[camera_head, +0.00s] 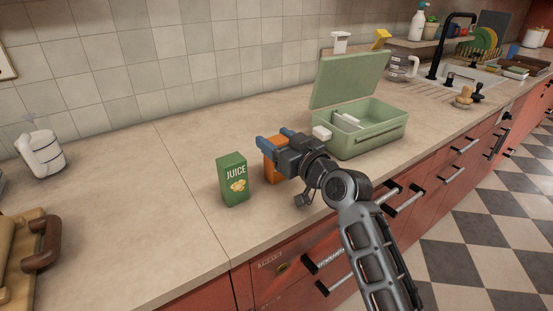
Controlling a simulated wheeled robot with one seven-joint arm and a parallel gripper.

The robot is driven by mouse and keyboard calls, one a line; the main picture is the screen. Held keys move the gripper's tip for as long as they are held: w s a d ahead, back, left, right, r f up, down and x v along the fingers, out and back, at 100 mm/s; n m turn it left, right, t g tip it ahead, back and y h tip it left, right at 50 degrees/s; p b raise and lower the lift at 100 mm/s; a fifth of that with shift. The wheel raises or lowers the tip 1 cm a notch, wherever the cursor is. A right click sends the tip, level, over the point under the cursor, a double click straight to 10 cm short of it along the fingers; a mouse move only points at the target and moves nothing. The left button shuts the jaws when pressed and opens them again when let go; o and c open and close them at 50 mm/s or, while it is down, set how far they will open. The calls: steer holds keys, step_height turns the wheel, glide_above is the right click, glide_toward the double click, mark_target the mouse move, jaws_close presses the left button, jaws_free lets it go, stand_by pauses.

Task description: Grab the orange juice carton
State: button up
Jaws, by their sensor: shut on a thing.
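The orange juice carton (270,169) stands on the counter near its front edge. My gripper (275,144) reaches in from the right, with its blue fingers at the upper part of the carton, and is shut on it. The gripper body hides the carton's right side. The carton's base looks to be at counter level; I cannot tell if it is lifted. A green carton marked JUICE (232,180) stands upright just left of the orange one, apart from it.
An open green box (372,139) stands behind and right of my gripper, with a small white item (321,133) beside it. A white jug (41,152) and a brown-handled case (42,243) are at left. The counter (140,215) between is clear.

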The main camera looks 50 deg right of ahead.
steer(key=c, duration=0.9)
steer(key=shift+r, duration=0.2)
